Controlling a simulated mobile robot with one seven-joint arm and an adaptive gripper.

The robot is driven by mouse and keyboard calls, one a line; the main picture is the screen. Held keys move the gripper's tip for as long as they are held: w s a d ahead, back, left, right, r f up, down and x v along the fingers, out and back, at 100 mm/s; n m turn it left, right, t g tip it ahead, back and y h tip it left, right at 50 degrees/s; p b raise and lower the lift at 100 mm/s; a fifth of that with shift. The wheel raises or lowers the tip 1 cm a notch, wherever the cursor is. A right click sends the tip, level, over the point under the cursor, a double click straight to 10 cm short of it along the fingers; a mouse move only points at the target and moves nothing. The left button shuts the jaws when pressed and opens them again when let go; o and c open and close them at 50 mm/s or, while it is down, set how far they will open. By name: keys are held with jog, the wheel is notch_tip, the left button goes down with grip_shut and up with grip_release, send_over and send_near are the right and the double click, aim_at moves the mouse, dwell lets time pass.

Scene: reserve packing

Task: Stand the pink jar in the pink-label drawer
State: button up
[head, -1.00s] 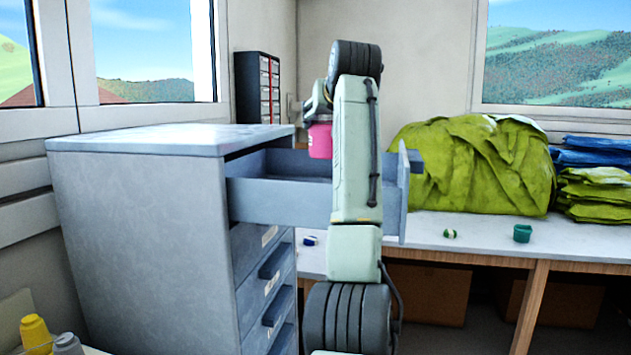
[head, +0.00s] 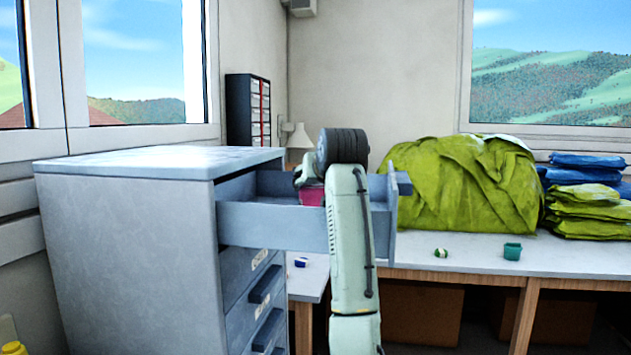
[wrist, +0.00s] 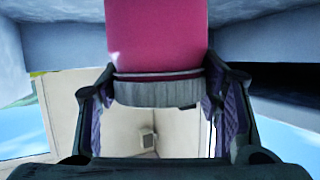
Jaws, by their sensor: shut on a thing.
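The pink jar (head: 311,195) is inside the open top drawer (head: 270,226) of the grey cabinet, its lower part hidden behind the drawer's near side wall. My gripper (head: 308,174) is above it, partly hidden by my arm. In the wrist view, my gripper (wrist: 160,105) is shut on the jar's grey ribbed lid (wrist: 158,92), a finger on each side. The pink body (wrist: 157,38) extends away from the lid between the drawer's walls (wrist: 60,42). The jar looks about upright. I cannot see whether its base touches the drawer floor. No pink label shows.
The grey cabinet (head: 125,255) has lower drawers with pale labels, all shut. A white bench (head: 470,250) behind holds a green cloth heap (head: 465,190), folded bags (head: 590,205), a small teal cup (head: 512,251) and a green-white item (head: 440,253).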

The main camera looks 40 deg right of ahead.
jog(key=o, duration=1.3)
